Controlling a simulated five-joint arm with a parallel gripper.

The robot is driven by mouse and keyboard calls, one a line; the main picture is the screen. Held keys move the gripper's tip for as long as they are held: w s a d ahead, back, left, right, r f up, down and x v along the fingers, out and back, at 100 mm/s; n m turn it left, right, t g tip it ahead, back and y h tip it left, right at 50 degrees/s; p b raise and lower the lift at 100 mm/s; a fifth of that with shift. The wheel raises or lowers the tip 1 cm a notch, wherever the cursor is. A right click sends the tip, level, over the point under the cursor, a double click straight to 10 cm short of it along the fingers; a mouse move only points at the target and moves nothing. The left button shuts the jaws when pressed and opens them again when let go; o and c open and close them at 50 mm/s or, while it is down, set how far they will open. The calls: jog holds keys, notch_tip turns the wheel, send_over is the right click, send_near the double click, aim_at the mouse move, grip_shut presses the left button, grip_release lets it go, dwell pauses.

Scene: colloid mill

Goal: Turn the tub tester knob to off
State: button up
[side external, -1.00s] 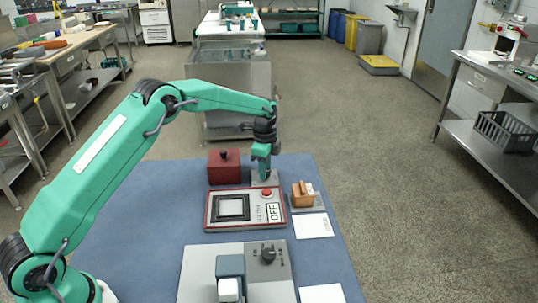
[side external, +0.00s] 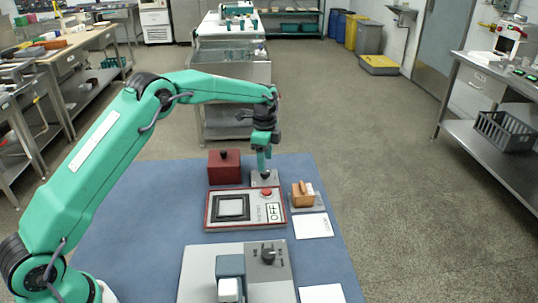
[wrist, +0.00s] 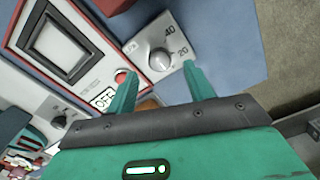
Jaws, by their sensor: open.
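A small grey plate (side external: 258,181) with a round knob stands behind the red-framed tester panel (side external: 209,221). The wrist view shows this knob (wrist: 160,59) as silver, on a light plate marked 40 and 20; its exact setting is hard to read. The panel carries a dark-framed window, a red button (side external: 266,192) and a white OFF label (side external: 274,213). My gripper (side external: 263,170) is open, just above the knob plate, fingers pointing down. In the wrist view its two fingertips (wrist: 158,71) lie either side of the knob, with no grip visible.
A dark red box (side external: 223,167) stands left of the knob plate. An orange-brown block (side external: 302,194) sits at right, by a white card (side external: 314,226). A grey panel (side external: 205,262) with a dark knob (side external: 267,253) is in front. The blue mat (side external: 130,220) is clear at left.

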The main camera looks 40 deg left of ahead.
jog(key=shift+r, duration=2.05)
jog(key=shift+r, duration=0.1)
jog(key=shift+s+r, duration=0.15)
jog(key=shift+r, duration=0.05)
jog(key=s+d+r+n+t, duration=0.1)
jog(key=s+r+n+t, duration=0.4)
jog(key=s+r, duration=1.15)
jog(key=s+d+f+n, duration=0.1)
jog(key=s+f+n, duration=0.2)
jog(key=s+n, duration=0.5)
jog(key=shift+s+n+t, duration=0.3)
jog(key=shift+s, duration=6.6)
